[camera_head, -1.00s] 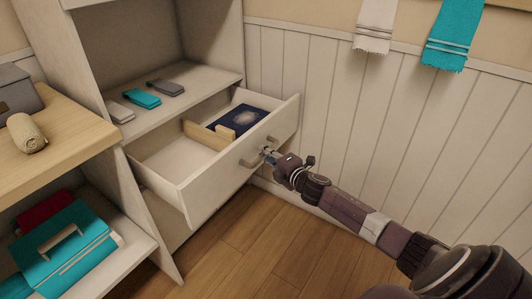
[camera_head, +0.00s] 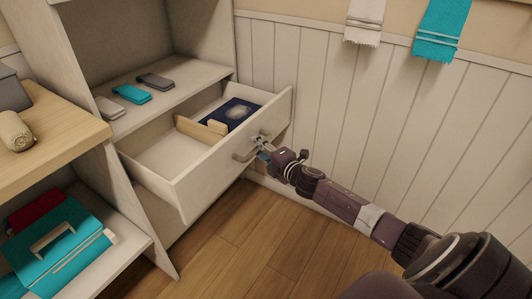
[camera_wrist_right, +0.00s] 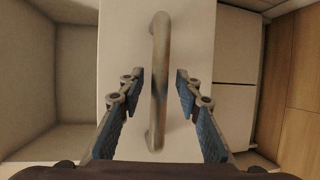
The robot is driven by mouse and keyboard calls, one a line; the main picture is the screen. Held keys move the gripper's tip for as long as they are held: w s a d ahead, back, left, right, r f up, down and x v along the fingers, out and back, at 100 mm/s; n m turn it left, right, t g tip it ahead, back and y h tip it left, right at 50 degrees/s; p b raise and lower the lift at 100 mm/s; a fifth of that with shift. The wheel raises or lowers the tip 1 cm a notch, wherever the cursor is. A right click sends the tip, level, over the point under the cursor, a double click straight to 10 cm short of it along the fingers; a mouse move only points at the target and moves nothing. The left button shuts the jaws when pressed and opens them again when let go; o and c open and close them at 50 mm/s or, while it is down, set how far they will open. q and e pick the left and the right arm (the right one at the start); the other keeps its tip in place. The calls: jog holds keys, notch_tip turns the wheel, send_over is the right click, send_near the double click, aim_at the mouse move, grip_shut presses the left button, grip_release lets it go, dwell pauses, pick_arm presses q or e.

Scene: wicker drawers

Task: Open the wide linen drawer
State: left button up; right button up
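The wide drawer, its white front panel (camera_head: 215,178) facing the room, is pulled well out of the cabinet. Inside are a wooden divider (camera_head: 190,128) and a dark blue patterned item (camera_head: 236,112) at the right. My right gripper (camera_head: 262,148) is at the metal bar handle (camera_head: 242,154) on the drawer front. In the right wrist view, the handle (camera_wrist_right: 158,80) runs between the two fingers (camera_wrist_right: 158,98), with a gap on each side. The right gripper is open around the handle. My left gripper is not in view.
Folded cloths (camera_head: 132,94) lie on the shelf above the drawer. A wooden counter (camera_head: 60,135) with a rolled towel (camera_head: 15,131) stands at left, above a teal case (camera_head: 58,248). Panelled wall (camera_head: 350,110) borders the right. The wooden floor (camera_head: 235,250) before the drawer is clear.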

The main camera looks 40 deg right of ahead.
jog(key=s+r, duration=0.2)
jog(key=s, duration=0.9)
jog(key=shift+s, duration=0.2)
jog(key=shift+a, duration=0.1)
